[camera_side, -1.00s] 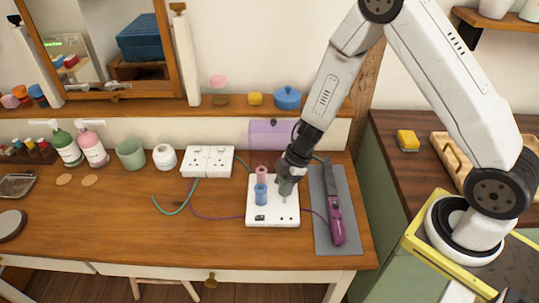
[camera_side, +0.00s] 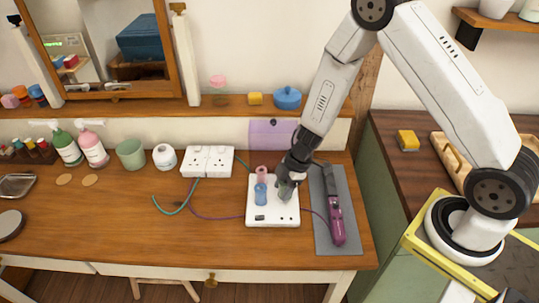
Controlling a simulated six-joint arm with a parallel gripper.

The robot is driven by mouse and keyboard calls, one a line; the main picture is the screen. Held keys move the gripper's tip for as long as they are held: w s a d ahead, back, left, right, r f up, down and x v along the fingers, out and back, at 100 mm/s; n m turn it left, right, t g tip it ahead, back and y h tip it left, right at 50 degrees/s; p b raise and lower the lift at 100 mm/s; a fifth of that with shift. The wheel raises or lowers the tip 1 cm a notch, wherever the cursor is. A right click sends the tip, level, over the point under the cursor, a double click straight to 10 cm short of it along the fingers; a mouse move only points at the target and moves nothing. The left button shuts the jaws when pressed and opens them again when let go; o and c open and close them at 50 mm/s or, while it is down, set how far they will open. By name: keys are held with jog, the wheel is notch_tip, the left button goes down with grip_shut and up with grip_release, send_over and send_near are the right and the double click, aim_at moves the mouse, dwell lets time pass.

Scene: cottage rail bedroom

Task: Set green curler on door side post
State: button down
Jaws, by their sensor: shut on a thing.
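The white curler base (camera_side: 258,219) sits on the wooden dressing table, with a blue curler (camera_side: 261,195) standing upright at its left and a pink curler (camera_side: 262,172) upright behind that. My gripper (camera_side: 286,191) is over the right part of the base, pointing down and tilted. It is shut on a greyish-green thing, which I take as the green curler; the jaws hide nearly all of it. I cannot tell whether its lower end is around a post or beside one, as the posts there are covered by the jaws.
A purple styling iron (camera_side: 335,210) lies on a grey mat (camera_side: 322,238) just right of the base. A white socket block (camera_side: 208,161) with cables lies to the left. The table's left front is clear.

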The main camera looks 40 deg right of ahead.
jog(key=shift+f, duration=1.4)
dwell(1.6)
jog(key=shift+c, duration=0.3)
grip_release()
jog(key=shift+r, duration=0.1)
jog(key=v, duration=0.7)
jog(key=shift+d+r, duration=0.2)
jog(key=shift+r, duration=0.05)
jog(key=shift+s, duration=0.1)
dwell(0.6)
